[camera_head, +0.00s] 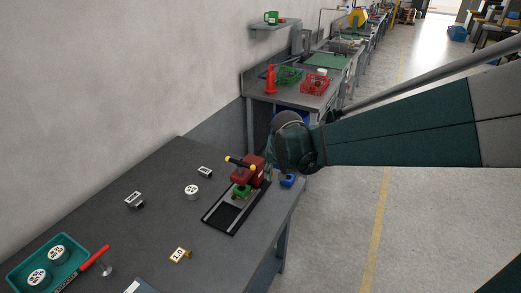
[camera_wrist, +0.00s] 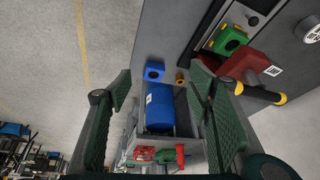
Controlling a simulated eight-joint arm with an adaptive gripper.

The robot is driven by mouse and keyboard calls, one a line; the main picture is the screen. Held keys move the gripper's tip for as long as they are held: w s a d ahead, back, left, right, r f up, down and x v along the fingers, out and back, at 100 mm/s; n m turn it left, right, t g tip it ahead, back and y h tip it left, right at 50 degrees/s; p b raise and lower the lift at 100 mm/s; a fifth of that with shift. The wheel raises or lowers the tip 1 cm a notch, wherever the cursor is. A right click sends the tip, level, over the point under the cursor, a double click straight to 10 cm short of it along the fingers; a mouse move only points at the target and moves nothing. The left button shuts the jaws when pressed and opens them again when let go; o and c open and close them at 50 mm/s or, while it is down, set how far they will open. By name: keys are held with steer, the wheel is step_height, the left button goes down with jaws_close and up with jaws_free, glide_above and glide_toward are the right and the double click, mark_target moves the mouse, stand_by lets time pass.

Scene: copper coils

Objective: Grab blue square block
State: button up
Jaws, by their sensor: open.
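The blue square block (camera_head: 287,180) sits at the right edge of the near table, just right of the red vise. In the wrist view the blue block (camera_wrist: 153,71) shows a round dark hole in its face and lies near the table edge. My gripper (camera_wrist: 160,76) is open and empty, and the block appears between its fingertips but farther off. In the head view my dark green gripper hangs above and beside the block, partly covering the area next to it. I cannot tell the exact gap between fingertips and block.
A red vise (camera_head: 255,170) with a yellow-tipped handle and a green block (camera_head: 242,191) stands left of the blue block. A small brass piece (camera_wrist: 180,78) is close to the block in the wrist view. Floor lies beyond the table edge. Red and green baskets stand on the farther bench.

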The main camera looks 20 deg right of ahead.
mark_target(288, 178)
steer(key=w+d+f+m+p, duration=0.1)
steer(key=w+d+f+p, duration=0.2)
steer(key=w+f, duration=0.1)
steer(key=w+d+f+m+g+h+p, duration=0.1)
steer(key=w+d+f+m+p, duration=0.1)
steer(key=w, duration=0.5)
steer(key=shift+w+d+f+g+p, duration=0.15)
steer(key=shift+d+f+g+p, duration=0.3)
steer(key=shift+f, duration=0.75)
steer(key=shift+d+f, duration=0.1)
steer(key=shift+x, duration=1.2)
steer(key=shift+w+f, duration=0.1)
steer(key=shift+f, duration=0.05)
steer(key=shift+b+x, duration=0.5)
steer(key=shift+x, duration=1.95)
steer(key=shift+w, duration=0.1)
steer(key=c, duration=1.1)
